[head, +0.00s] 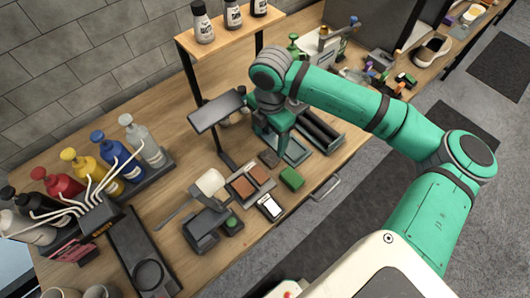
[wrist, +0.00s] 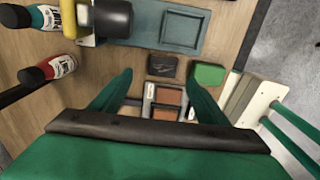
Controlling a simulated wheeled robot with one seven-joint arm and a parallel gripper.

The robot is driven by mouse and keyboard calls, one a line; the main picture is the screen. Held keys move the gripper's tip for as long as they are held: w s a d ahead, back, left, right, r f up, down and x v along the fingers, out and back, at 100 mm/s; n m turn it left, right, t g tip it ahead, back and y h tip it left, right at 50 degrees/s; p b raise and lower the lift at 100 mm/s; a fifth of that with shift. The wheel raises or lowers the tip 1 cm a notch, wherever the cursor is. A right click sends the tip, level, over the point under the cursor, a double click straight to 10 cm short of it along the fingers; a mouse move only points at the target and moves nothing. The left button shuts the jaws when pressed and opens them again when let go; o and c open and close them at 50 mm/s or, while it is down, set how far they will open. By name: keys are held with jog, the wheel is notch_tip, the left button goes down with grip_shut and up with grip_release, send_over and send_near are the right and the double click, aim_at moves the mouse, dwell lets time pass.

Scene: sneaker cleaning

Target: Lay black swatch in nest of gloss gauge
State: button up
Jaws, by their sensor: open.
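My gripper (head: 273,149) is low over the bench, beside a blue-grey plate. In the wrist view its green fingers (wrist: 160,80) are spread with nothing between them. A small dark block (head: 269,158), possibly the black swatch, lies flat below the plate; it also shows in the wrist view (wrist: 162,66), just beyond the fingertips. The blue-grey plate (wrist: 147,25) carries a square raised frame (wrist: 185,25) that looks empty, with a black part at its left end. This may be the gloss gauge and its nest; I cannot tell for certain.
A green block (head: 291,178) lies right of the dark block. A tray with brown swatches (head: 250,183) and a white-faced device (head: 269,207) lie nearby. A black panel on a stand (head: 217,111) rises at left. Colored bottles (head: 115,160) line the far left.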

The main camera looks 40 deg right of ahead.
aim_at(270, 157)
jog(key=f, duration=0.1)
jog(key=s+f, duration=0.1)
jog(key=f, duration=0.1)
jog(key=shift+d+f, duration=0.1)
jog(key=shift+f, duration=0.05)
jog(key=shift+w+f, duration=0.15)
jog(key=shift+f, duration=2.35)
jog(key=c, duration=1.1)
